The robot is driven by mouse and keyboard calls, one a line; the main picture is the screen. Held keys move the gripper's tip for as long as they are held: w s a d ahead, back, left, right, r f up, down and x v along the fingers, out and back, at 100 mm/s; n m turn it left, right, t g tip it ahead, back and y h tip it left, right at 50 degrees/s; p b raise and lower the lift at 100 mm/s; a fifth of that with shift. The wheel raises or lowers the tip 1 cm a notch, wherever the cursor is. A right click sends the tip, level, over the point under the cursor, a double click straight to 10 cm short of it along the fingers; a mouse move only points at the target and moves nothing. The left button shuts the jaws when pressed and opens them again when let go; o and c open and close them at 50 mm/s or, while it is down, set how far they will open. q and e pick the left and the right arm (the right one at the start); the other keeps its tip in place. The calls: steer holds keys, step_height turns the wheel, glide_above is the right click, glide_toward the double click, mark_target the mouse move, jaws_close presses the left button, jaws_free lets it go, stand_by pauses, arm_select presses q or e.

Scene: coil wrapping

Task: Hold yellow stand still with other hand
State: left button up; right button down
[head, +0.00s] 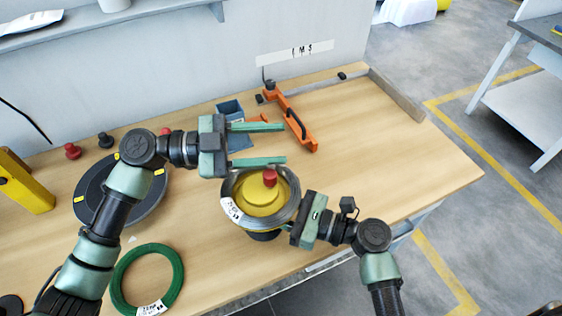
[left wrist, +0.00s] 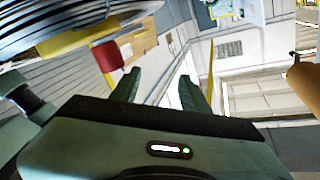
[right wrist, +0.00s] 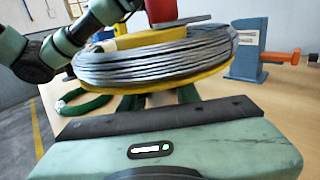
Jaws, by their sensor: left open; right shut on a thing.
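The yellow stand (head: 262,195) has a round top with a red knob (head: 270,177) and carries a grey wire coil (head: 229,185) with a white label. In the right wrist view the stand's yellow flange (right wrist: 160,83) shows under the coil (right wrist: 150,62). My right gripper (head: 283,228) is at the near right side of the stand, shut on it below the coil; its fingertips are partly hidden. My left gripper (head: 284,143) is open and empty, just behind and above the coil, its fingers pointing right. The coil and red knob (left wrist: 107,56) show at the upper left in the left wrist view.
A green coil (head: 147,281) lies at the near left of the wooden table (head: 400,160). A dark round disc (head: 150,205) lies behind it. An orange tool (head: 296,122) and a blue block (head: 231,109) are behind my left gripper. The table's right side is clear.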

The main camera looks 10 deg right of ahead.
mark_target(236, 210)
arm_select(q)
steer(key=s+a+r+n+t+y, duration=0.1)
steer(key=s+a+r+n+t, duration=0.25)
steer(key=a+t, duration=0.55)
steer(key=s+f+n, duration=0.1)
steer(key=f+n, duration=0.1)
steer(key=n, duration=0.1)
steer(key=s+f+n+t+y, duration=0.1)
steer(key=s+f+n, duration=0.1)
steer(key=n, duration=0.1)
steer(key=s+d+f+n+t+y, duration=0.1)
steer(key=s+f+n, duration=0.1)
steer(key=f+n, duration=0.1)
steer(key=shift+s+d, duration=0.1)
steer(key=shift+s, duration=0.15)
steer(key=shift+d+f+n, duration=0.1)
steer(key=shift+f+n, duration=0.05)
steer(key=shift+n, duration=0.2)
steer(key=shift+w+d, duration=0.15)
steer(key=shift+d, duration=0.05)
steer(key=x, duration=1.1)
steer(key=shift+d, duration=0.15)
steer(key=shift+c, duration=0.3)
jaws_close()
